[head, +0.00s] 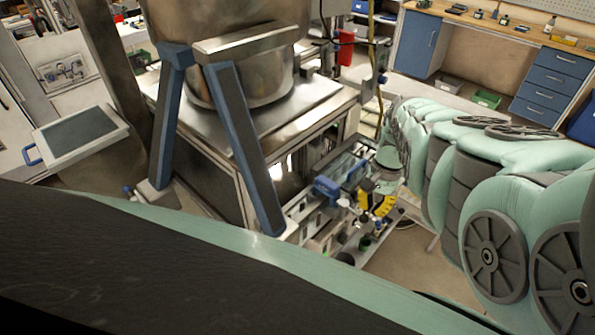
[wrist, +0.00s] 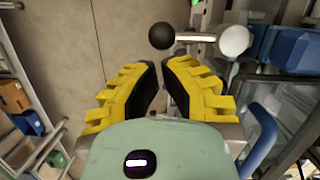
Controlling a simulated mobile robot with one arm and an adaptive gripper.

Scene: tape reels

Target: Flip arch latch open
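My gripper (head: 378,205) has yellow fingers and sits low beside the reel machine in the head view. In the wrist view its fingertips (wrist: 159,67) are close together, with a narrow gap and nothing between them. A bar with a black ball (wrist: 161,36) and a white ball (wrist: 235,40) lies just beyond the tips. A blue block (wrist: 288,47) is right of the white ball. A blue curved handle (wrist: 263,140) is beside the right finger. Blue parts (head: 327,189) show left of my gripper in the head view. I cannot tell which piece is the arch latch.
A large metal vessel (head: 250,75) stands on the machine top, with blue legs (head: 245,150) in front. A shelf with boxes (wrist: 14,97) is at the wrist view's left. A workbench with blue drawers (head: 548,90) stands at the back right. Open floor (wrist: 120,40) lies past the left finger.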

